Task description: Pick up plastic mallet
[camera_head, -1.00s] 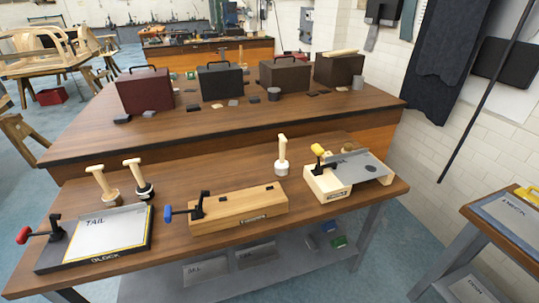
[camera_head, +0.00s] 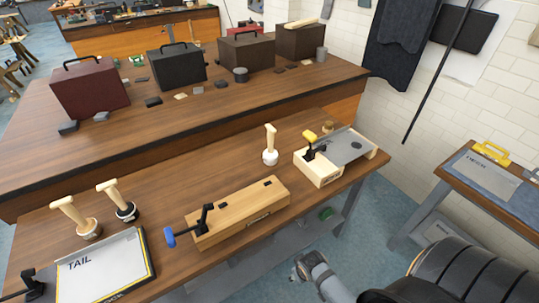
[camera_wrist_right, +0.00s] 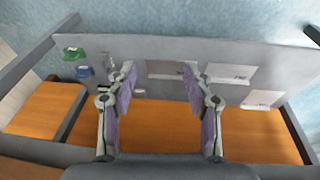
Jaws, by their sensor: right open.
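Three mallets stand upright on their heads on the near wooden workbench, handles up. One with a white head (camera_head: 270,157) is at the middle back. One with a wooden head (camera_head: 90,230) and one with a black-and-white head (camera_head: 127,212) stand at the left. I cannot tell for certain which head is plastic. My right gripper (camera_head: 298,268) is low at the bottom, in front of the bench and well away from the mallets. In the right wrist view the right gripper (camera_wrist_right: 158,75) is open and empty, with no mallet in sight. My left gripper is out of view.
A clamp block (camera_head: 240,210) lies between the left mallets and the white-headed one. A second clamp fixture (camera_head: 335,155) stands right of the white-headed mallet. A board marked TAIL (camera_head: 95,268) is at front left. A grey lower shelf (camera_wrist_right: 225,55) carries labels.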

